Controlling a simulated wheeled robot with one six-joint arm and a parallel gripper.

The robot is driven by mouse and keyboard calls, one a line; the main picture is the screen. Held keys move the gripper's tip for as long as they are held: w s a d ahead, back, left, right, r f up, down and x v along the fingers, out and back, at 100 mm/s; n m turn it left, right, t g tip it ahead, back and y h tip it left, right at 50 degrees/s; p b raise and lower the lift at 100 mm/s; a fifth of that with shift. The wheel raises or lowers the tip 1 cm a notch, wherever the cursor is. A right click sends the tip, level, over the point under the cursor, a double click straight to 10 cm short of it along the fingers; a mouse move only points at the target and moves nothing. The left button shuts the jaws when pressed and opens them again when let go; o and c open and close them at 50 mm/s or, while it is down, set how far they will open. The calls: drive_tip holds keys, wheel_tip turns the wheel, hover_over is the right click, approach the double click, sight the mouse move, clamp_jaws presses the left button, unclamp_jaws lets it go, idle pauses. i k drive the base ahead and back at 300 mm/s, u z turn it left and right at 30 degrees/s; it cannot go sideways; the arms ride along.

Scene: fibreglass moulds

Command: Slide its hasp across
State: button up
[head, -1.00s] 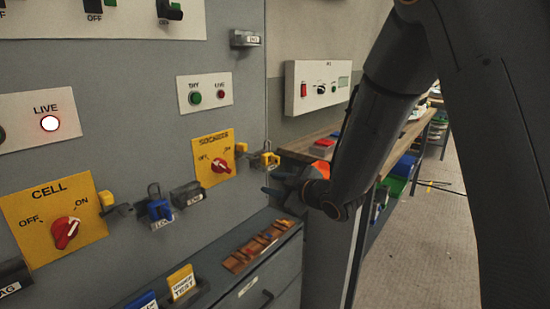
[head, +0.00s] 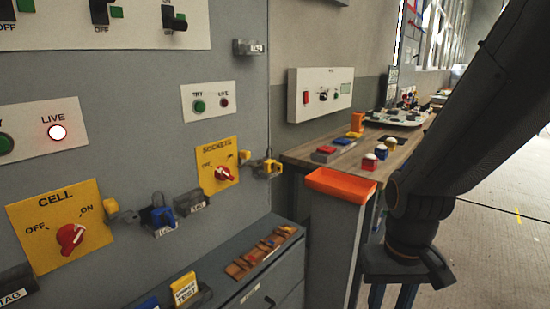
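The yellow SOCKETS plate (head: 217,158) carries a red rotary switch (head: 225,173) on the grey panel. A small yellow hasp piece (head: 244,155) sits at its right edge, with a grey and yellow fitting (head: 268,168) beside it. The yellow CELL plate (head: 58,222) has its own red switch (head: 71,237), with a yellow hasp piece (head: 112,206) and grey fitting at its right. I cannot tell which hasp is meant. My gripper (head: 391,297) points down at the lower right, well away from both hasps. Its bluish fingers look apart and empty, tips cut off by the frame.
A blue padlock (head: 162,217) hangs on a grey holder between the plates. An orange tray (head: 341,184) is at the near end of the wooden bench (head: 385,152), which holds several small blocks. A grey drawer cabinet (head: 258,285) stands below the panel. Open floor lies right.

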sight(243, 155)
drive_tip(key=z, duration=0.5)
drive_tip(key=k, duration=1.25)
drive_tip(key=u, duration=0.15)
drive_tip(key=i, duration=0.55)
drive_tip(key=u, duration=0.65)
drive_tip(key=i, duration=0.95)
drive_tip(key=z, duration=0.25)
